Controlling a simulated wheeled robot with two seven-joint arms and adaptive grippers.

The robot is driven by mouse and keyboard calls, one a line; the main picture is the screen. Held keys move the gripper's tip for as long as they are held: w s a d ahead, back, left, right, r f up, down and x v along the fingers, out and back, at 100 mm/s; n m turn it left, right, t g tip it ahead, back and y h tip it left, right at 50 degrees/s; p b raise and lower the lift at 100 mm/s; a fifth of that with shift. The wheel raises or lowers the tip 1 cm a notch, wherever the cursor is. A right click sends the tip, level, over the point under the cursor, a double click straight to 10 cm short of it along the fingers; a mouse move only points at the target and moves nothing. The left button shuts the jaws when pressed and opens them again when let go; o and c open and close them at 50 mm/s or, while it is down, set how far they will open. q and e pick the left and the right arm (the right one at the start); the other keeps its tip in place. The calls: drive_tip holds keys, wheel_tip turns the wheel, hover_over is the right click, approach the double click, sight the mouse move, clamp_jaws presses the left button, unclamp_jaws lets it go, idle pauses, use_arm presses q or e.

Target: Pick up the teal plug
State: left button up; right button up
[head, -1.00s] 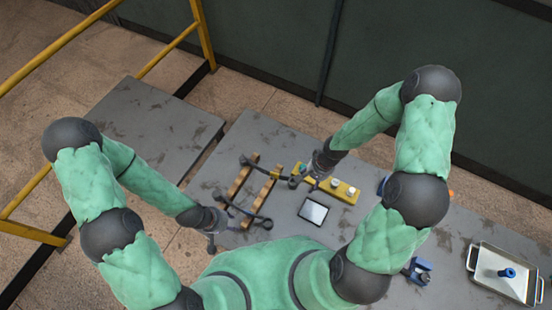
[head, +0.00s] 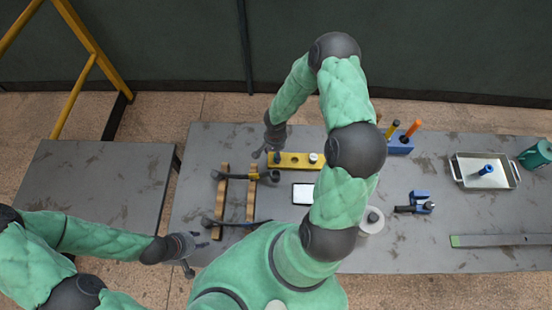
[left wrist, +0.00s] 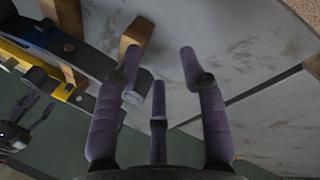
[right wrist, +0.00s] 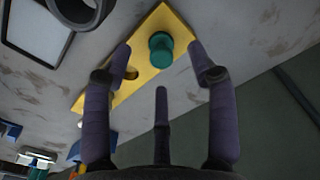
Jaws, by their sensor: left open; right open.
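The teal plug (right wrist: 161,50) stands on the yellow plate (right wrist: 172,23) in the right wrist view. My right gripper (right wrist: 158,52) is open, its fingertips on either side of the plug and apart from it. In the head view my right gripper (head: 268,152) is at the left end of the yellow plate (head: 300,165), and I cannot make out the plug there. My left gripper (head: 194,250) is open and empty at the table's front left; it also shows in the left wrist view (left wrist: 166,60).
Wooden rails (head: 223,186) carrying dark rods stand left of a framed white panel (head: 302,194). A blue holder (head: 401,143), a blue clamp-like part (head: 420,200) and a metal tray (head: 458,170) lie to the right. A side table (head: 95,190) is at left.

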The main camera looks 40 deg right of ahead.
drive_tip(key=shift+w+d+f, duration=0.1)
drive_tip(key=shift+d+f, duration=0.1)
drive_tip(key=shift+f, duration=1.15)
drive_tip(key=shift+d+f, duration=0.2)
drive_tip(key=shift+f, duration=1.15)
drive_tip(key=c, duration=1.1)
